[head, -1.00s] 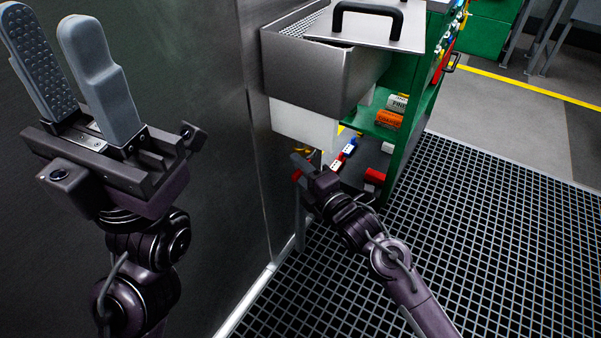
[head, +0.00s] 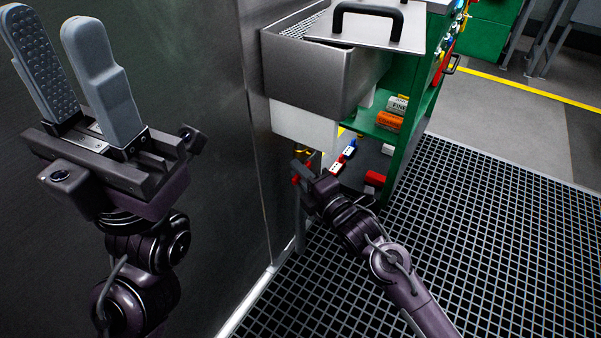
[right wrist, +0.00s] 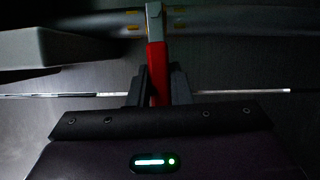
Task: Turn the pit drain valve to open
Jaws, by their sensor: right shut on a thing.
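The drain valve shows in the head view as a small brass body (head: 303,151) with a red handle (head: 295,180), low beside the grey panel and under the white box. My right gripper (head: 301,172) is at the valve and covers part of it. In the right wrist view the red lever handle (right wrist: 156,68) stands upright between the two dark fingers of my right gripper (right wrist: 160,88), which is shut on it. The lever's exact angle on the valve is hard to tell. My left gripper (head: 50,20) is open and empty, raised at the left before the panel.
A steel box with a black-handled lid (head: 368,22) sits above a white box (head: 303,123). A green shelf (head: 412,125) with cans and small parts stands right of the valve. A grey pipe (head: 300,225) runs down below. The grating floor (head: 480,230) is clear.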

